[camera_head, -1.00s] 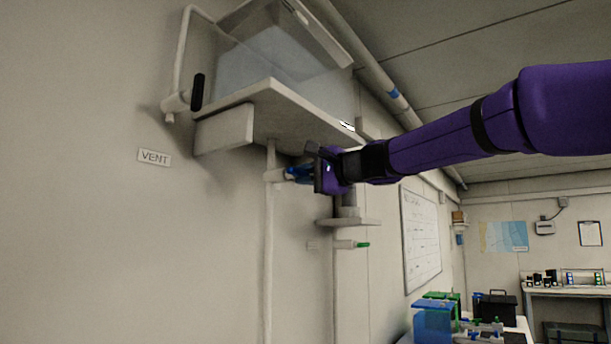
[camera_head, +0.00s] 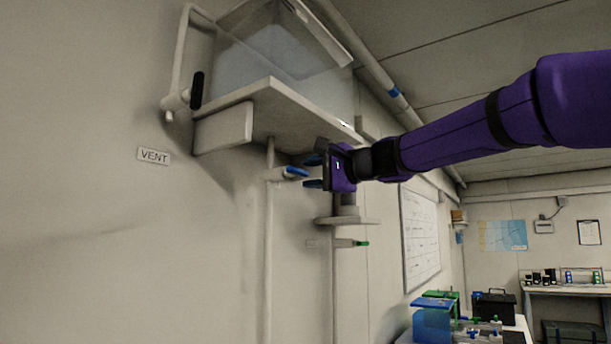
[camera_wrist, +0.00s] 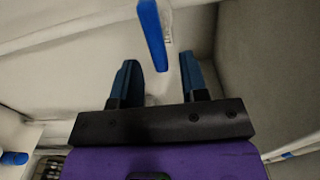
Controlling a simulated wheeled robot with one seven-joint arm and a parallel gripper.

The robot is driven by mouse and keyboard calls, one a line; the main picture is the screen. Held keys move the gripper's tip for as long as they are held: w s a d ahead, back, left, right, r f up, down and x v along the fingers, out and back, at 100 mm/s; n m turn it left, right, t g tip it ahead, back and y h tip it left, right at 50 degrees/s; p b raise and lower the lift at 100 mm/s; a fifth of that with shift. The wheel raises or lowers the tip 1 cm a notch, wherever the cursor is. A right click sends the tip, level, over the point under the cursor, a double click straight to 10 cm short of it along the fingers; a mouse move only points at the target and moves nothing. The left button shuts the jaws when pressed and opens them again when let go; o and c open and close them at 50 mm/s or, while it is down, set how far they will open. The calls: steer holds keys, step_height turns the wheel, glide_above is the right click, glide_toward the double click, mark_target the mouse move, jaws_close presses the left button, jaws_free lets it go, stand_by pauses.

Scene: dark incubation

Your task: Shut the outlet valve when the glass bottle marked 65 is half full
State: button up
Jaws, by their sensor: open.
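A blue valve handle (camera_head: 295,172) sits on a short side branch of the white vertical pipe, below the shelf of a clear tank (camera_head: 275,55). The handle points sideways along the branch, toward my gripper. My gripper (camera_head: 312,172) is open and empty, just right of the handle. In the wrist view the blue handle (camera_wrist: 151,35) reaches down between the lines of my two open fingers (camera_wrist: 158,64), without visible contact. I cannot make out a glass bottle marked 65 or its level in either view.
A valve with a black handle (camera_head: 197,90) stands left of the tank, above a VENT label (camera_head: 153,156). A bench with blue and green boxes (camera_head: 433,320) is lower right.

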steer(key=v, duration=0.8)
steer(key=shift+s+d, duration=0.2)
steer(key=shift+f, duration=0.1)
steer(key=s+d+f+n+g+h, duration=0.2)
steer(key=s+d+f+h, duration=0.2)
steer(key=s+f, duration=0.5)
steer(key=s+d+f+n+g+h, duration=0.2)
steer(key=s+d+f+h, duration=0.3)
steer(key=f, duration=1)
steer(key=s+d+f+n+g+h, duration=0.1)
steer(key=s+d+f+n+h, duration=0.2)
steer(key=s+d+f, duration=0.7)
steer(key=s+f+h, duration=0.2)
steer(key=s, duration=0.3)
steer(key=shift+s+n+g, duration=0.2)
steer(key=shift+n+g, duration=0.2)
steer(key=shift+a, duration=0.1)
